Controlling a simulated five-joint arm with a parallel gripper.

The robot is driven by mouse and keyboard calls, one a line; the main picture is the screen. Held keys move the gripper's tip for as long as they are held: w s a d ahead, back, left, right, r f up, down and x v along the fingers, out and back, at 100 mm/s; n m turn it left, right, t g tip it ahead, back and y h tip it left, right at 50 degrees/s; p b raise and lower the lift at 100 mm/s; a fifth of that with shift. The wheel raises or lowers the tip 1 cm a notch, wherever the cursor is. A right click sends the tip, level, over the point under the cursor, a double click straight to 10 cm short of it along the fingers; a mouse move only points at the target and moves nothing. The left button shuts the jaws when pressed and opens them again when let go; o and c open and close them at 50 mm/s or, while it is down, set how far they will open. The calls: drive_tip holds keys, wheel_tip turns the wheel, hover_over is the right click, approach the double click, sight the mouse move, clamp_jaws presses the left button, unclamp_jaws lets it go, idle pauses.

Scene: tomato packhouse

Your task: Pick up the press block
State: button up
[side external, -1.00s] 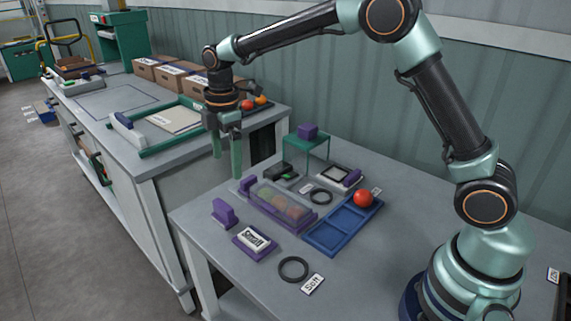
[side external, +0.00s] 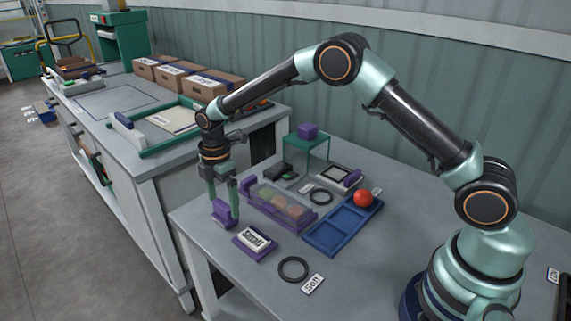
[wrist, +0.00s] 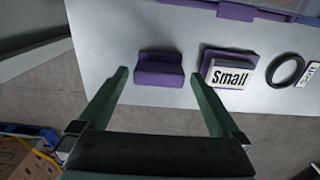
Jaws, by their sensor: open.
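The press block, which I take to be a purple block with a raised upper part (side external: 223,212), stands near the table's left front edge. It also shows in the wrist view (wrist: 160,69), in line with the gap between my fingers. My gripper (side external: 224,216) is open and empty, with its two green fingers pointing down around the block in the side view. In the wrist view, my gripper (wrist: 158,75) has one fingertip on either side of the block, with free space at both sides. I cannot tell how low the fingertips are.
A purple block labelled "Small" (side external: 254,241) lies just right of the press block. Behind are a clear-walled purple box (side external: 283,206), a blue tray (side external: 325,239), a red tomato (side external: 363,198) and a green stand with a purple block on top (side external: 307,131). A black ring (side external: 293,269) lies in front.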

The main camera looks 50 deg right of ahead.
sight(222, 204)
drive_tip(key=shift+a+f, duration=0.1)
drive_tip(key=shift+f, duration=1.85)
drive_tip(key=c, duration=1.3)
drive_tip(key=shift+o, duration=0.2)
drive_tip(key=shift+r, duration=0.1)
wheel_tip(222, 204, up, 20)
